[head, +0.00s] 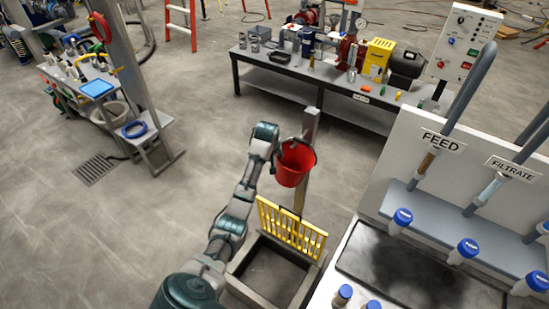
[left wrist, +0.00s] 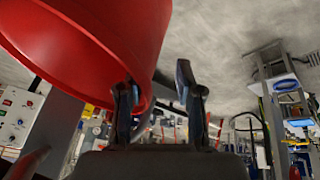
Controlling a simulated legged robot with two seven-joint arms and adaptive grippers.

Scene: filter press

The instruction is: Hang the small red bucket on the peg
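The small red bucket (head: 293,165) is upright beside a grey post (head: 303,195), near the post's upper end. In the left wrist view the bucket (left wrist: 95,40) fills the upper left, its rim close to one fingertip. My left gripper (head: 276,143) is at the bucket's upper left side in the head view. In the left wrist view its two fingers (left wrist: 158,90) stand apart, with a clear gap and nothing visibly pinched between them. The peg is hidden, and I cannot tell whether the bucket's handle rests on it. My right gripper is out of view.
A yellow grate (head: 291,230) stands at a square floor pit (head: 240,287) below the bucket. The white FEED and FILTRATE panel (head: 450,160) is close on the right. A workbench (head: 290,72) with pumps stands behind, and a tool cart (head: 95,90) at left. Open floor lies between.

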